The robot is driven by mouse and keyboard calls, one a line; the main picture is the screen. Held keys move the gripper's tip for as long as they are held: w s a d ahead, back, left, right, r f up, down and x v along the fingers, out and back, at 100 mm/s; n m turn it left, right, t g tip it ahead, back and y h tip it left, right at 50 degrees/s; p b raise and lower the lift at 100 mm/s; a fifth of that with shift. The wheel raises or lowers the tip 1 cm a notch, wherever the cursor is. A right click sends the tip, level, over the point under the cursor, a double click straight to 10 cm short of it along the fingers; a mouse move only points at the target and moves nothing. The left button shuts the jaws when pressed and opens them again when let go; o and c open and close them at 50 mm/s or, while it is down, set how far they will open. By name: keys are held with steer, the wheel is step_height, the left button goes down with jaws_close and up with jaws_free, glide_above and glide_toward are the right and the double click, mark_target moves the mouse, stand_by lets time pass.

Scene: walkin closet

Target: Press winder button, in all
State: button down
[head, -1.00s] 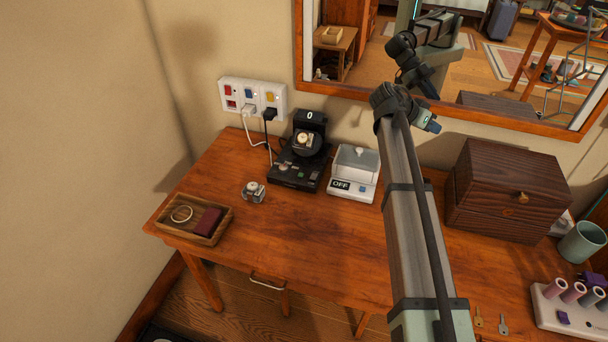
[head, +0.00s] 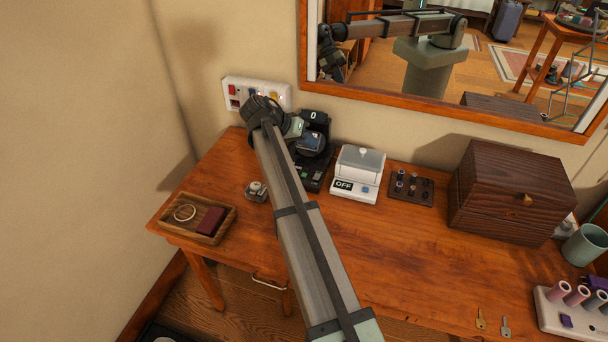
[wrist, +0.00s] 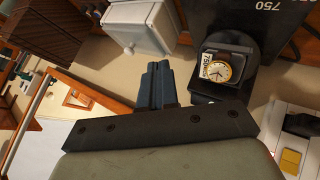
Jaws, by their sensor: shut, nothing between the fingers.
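The black watch winder (head: 310,178) stands near the wall, its display (head: 313,115) reading "0". A small green button (head: 303,175) shows on its base. In the wrist view the winder (wrist: 262,28) is at the upper right, with a gold-rimmed watch (wrist: 217,70) and a "750" tag in its holder. My gripper (wrist: 157,72) is shut and empty, beside the holder in that view. In the head view my wrist covers part of the winder's left side, and I cannot tell whether the fingertips touch it.
A white box (head: 358,168) marked "OFF" stands close right of the winder. A loose watch (head: 256,191) lies to the left, with a wooden tray (head: 216,233) beyond it. A wall socket strip (head: 231,84) is behind. A dark holder (head: 411,187) and wooden chest (head: 507,200) stand right.

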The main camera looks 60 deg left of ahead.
mark_target(301, 175)
steer(key=shift+s+a+f+n, duration=0.1)
steer(key=shift+s+a+n, duration=0.1)
steer(key=shift+s, duration=0.4)
steer(key=shift+s+a+f+n, duration=0.1)
steer(key=shift+s+a, duration=0.05)
steer(key=shift+s, duration=0.45)
steer(key=shift+f, duration=0.15)
steer(key=shift+f, duration=4.25)
